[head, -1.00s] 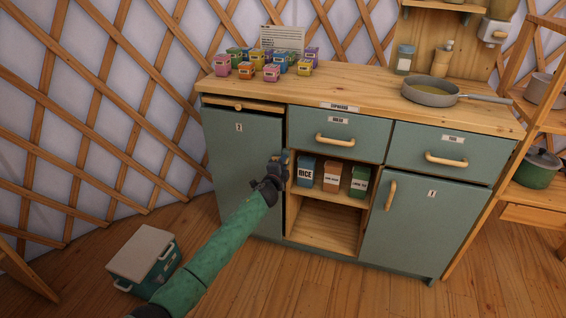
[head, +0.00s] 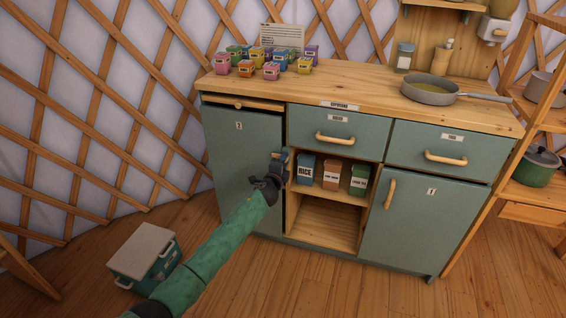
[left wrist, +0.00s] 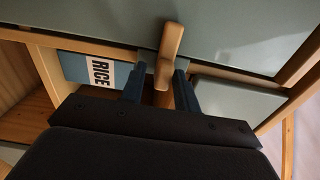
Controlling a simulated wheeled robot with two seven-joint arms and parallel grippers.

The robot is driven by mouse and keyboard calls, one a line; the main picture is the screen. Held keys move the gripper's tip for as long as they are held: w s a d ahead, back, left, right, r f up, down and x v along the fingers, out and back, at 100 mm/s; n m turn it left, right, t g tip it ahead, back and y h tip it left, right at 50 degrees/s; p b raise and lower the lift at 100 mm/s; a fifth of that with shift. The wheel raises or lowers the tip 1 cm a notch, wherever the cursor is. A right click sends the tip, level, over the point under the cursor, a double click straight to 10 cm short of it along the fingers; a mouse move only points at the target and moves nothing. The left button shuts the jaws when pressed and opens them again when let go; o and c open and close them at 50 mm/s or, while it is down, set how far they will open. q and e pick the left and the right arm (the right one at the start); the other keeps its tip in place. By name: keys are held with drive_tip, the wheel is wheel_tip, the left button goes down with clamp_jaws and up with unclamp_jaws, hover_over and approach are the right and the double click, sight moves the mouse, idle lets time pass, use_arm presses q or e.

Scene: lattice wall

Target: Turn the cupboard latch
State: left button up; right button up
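The wooden latch (left wrist: 169,50) shows in the left wrist view at that door's edge beside the open shelf bay. It reaches across the edge. My left gripper (head: 280,160) is at this edge in the head view, where it hides the latch. In the left wrist view, the fingers of my left gripper (left wrist: 160,85) stand apart on either side of the latch's lower part. I cannot tell whether either finger touches it. My right gripper is out of view.
A rice box (head: 305,170) and two other boxes stand on the shelf right of my left gripper. Drawers (head: 337,132) are above. Small colored boxes (head: 272,71) and a pan (head: 430,93) are on the countertop. A lidded crate (head: 143,255) sits on the floor.

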use_arm(q)
drive_tip(key=shift+o, duration=0.4)
drive_tip(key=shift+a+r, duration=0.1)
drive_tip(key=v, duration=0.7)
drive_tip(key=shift+s+p, duration=0.3)
drive_tip(key=shift+p, duration=0.1)
